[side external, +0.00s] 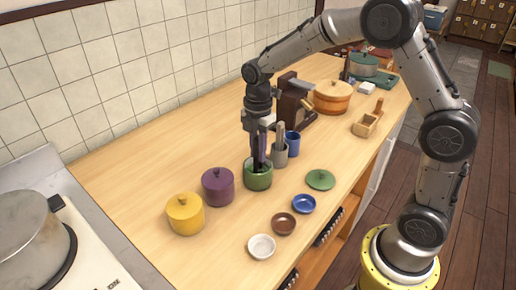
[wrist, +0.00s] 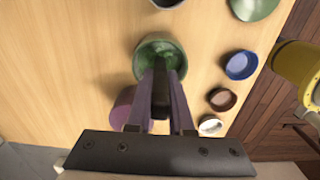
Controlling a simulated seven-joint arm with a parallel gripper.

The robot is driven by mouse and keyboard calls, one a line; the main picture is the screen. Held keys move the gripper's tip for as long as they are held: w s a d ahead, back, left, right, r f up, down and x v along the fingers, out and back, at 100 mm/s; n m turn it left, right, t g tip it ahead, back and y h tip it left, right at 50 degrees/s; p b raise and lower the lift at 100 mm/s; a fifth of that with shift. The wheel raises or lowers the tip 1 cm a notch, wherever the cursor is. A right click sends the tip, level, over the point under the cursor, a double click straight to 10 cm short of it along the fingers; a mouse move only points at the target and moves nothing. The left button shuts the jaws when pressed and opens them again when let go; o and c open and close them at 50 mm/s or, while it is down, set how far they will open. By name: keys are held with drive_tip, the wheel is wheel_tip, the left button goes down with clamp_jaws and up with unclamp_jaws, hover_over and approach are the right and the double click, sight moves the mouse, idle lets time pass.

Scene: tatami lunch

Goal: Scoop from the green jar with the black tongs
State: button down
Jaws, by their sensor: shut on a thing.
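The green jar (side external: 258,179) stands open on the wooden counter, right of the purple jar. In the wrist view the green jar (wrist: 146,47) is at upper centre, with green inside. My gripper (side external: 259,160) points straight down over the jar, its fingertips at or just inside the mouth. It is shut on the black tongs (wrist: 160,92), which show as a dark shape between the two purple-grey fingers. The tongs' lower end reaches into the jar and is hidden. I cannot tell whether they hold anything. The green lid (side external: 320,180) lies on the counter to the right.
Yellow (side external: 185,214) and purple (side external: 218,187) lidded jars stand left. White (side external: 261,246), brown (side external: 283,223) and blue (side external: 304,204) dishes line the front. A grey holder (side external: 280,154) and blue cup (side external: 292,144) stand close behind the jar. The counter's back left is clear.

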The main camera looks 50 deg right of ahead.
drive_tip(key=shift+a, duration=0.15)
drive_tip(key=shift+d, duration=0.3)
idle(0.4)
drive_tip(key=shift+a, duration=0.15)
idle(0.7)
drive_tip(key=shift+r, duration=4.5)
